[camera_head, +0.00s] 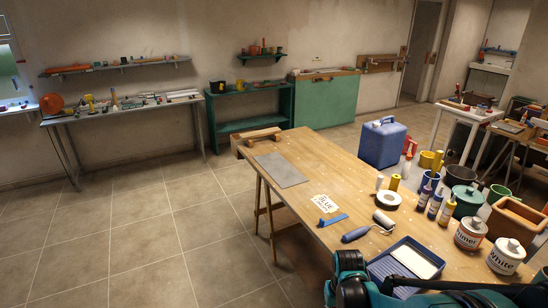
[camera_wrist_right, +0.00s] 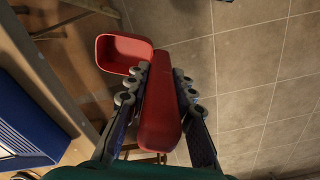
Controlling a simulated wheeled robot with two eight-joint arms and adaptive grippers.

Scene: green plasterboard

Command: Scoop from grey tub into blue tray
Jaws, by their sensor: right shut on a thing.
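My right gripper (camera_wrist_right: 160,78) is shut on the handle of a red scoop (camera_wrist_right: 160,125) in the right wrist view. The scoop's open bowl (camera_wrist_right: 125,52) lies beyond the fingertips, and I see only red inside it. Floor tiles show behind the scoop. The blue tray (camera_head: 383,267) lies at the table's near edge in the head view, with a pale surface inside. A blue ridged part of it (camera_wrist_right: 35,118) shows at the left in the right wrist view. I cannot make out a grey tub. My left gripper is not in view.
The wooden table (camera_head: 300,200) bears a paint roller (camera_head: 362,233), tape roll (camera_head: 388,200), grey sheet (camera_head: 281,169), several bottles and white paint cans (camera_head: 470,233). A blue jerrycan (camera_head: 382,143) and buckets stand beyond its right side. The table's left half is mostly clear.

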